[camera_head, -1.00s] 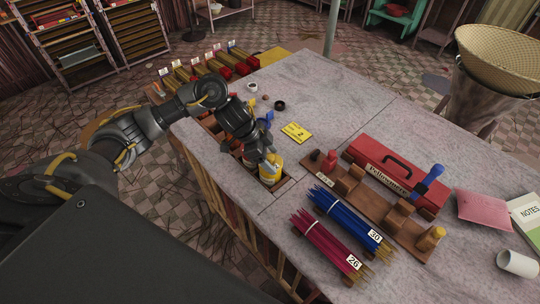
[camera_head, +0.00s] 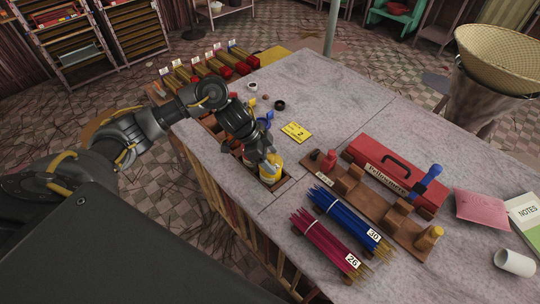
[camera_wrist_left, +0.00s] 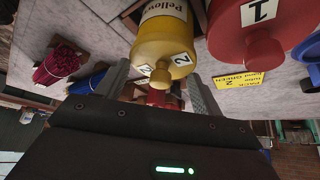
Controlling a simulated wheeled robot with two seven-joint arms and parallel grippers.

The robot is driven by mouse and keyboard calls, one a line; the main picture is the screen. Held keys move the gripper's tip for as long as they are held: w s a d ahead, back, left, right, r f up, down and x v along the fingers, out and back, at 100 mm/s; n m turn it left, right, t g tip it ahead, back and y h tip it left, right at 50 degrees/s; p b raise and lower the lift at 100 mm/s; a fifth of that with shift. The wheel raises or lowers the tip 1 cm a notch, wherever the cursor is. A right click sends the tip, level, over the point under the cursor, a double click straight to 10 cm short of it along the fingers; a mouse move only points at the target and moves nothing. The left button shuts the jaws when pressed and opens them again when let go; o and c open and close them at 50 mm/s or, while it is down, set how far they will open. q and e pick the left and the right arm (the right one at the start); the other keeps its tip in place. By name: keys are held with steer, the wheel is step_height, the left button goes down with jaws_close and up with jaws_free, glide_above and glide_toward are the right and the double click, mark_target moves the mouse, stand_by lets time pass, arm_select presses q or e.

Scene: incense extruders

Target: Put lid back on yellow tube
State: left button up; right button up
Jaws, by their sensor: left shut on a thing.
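The yellow tube (camera_head: 271,174) stands in an opening at the near edge of the stone table, and in the left wrist view its body (camera_wrist_left: 164,20) carries a white label. The yellow lid (camera_wrist_left: 164,50) with a round knob and "2" labels is at the tube's knob end. My left gripper (camera_head: 266,158) is right at the top of the tube, and its fingers (camera_wrist_left: 158,85) flank the lid's knob, shut on the lid. I cannot tell whether the lid is fully seated. My right gripper is not in view.
A red cylinder (camera_wrist_left: 262,25) labelled 1 is close beside the yellow tube. Blue (camera_head: 345,220) and magenta (camera_head: 322,243) incense bundles lie to the right. Behind them are a wooden rack (camera_head: 352,187) and a red box (camera_head: 398,172). A yellow card (camera_head: 296,132) lies on the table.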

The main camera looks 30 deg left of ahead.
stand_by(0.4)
arm_select(q)
steer(key=o, duration=1)
steer(key=shift+o, duration=0.9)
steer(key=shift+r, duration=0.1)
step_height(320, 180, up, 7)
steer(key=p, duration=0.8)
steer(key=shift+c, duration=0.3)
jaws_close()
